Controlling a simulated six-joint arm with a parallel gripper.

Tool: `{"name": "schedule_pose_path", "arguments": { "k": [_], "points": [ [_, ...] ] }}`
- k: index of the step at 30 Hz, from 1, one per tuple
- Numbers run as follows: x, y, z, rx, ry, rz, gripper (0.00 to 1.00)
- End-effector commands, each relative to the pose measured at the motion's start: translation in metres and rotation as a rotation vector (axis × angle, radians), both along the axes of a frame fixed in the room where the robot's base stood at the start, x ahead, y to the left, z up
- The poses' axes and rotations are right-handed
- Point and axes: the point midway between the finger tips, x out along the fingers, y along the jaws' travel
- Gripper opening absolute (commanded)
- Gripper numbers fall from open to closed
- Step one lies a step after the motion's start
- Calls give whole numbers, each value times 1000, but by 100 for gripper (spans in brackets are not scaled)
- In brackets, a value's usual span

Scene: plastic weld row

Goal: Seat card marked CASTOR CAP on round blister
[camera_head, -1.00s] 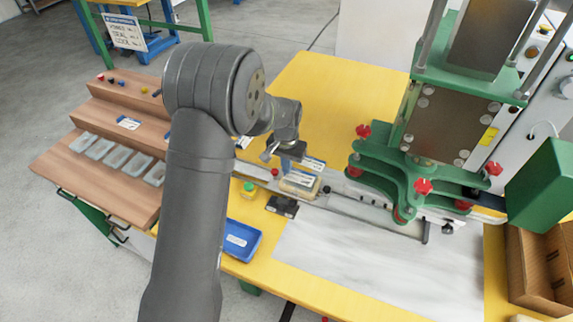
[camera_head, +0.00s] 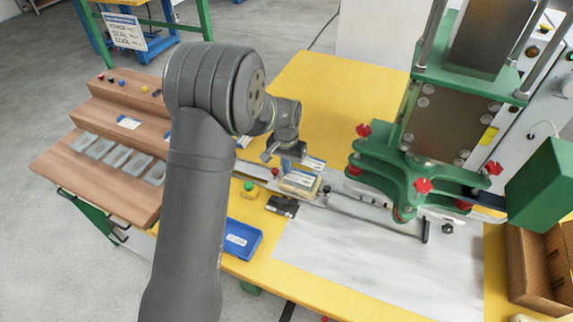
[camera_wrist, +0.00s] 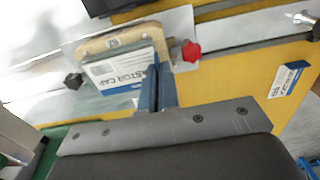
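The card marked CASTOR CAP (camera_wrist: 122,74), white with a blue band, lies against a tan, rounded-edged holder (camera_wrist: 108,42) in the wrist view. In the head view the card (camera_head: 300,179) sits over the holder. My gripper (camera_wrist: 158,88) has its two blue fingers close together at the card's right end; it also shows in the head view (camera_head: 286,164), just above the holder. Whether the fingers pinch the card's edge or only stand beside it cannot be told. The blister beneath the card is mostly hidden.
Another card (camera_wrist: 289,80) lies on the yellow table to the right. A red knob (camera_wrist: 191,51) is close to the fingers. The green press (camera_head: 425,180) stands right of the holder. A blue tray (camera_head: 242,240) and a wooden rack (camera_head: 110,150) are left.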

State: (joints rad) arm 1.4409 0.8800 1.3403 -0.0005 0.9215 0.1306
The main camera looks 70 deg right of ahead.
Motion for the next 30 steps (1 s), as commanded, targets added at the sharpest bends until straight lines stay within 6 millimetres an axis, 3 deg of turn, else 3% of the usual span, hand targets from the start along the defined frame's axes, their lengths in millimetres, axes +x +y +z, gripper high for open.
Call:
{"name": "schedule_pose_path", "arguments": {
  "k": [23,27,30],
  "points": [
    [0,0,-11,0,0,0,0],
    [0,0,-11,0,0,0,27],
    [0,0,-10,0,0,0,27]
  ]
}}
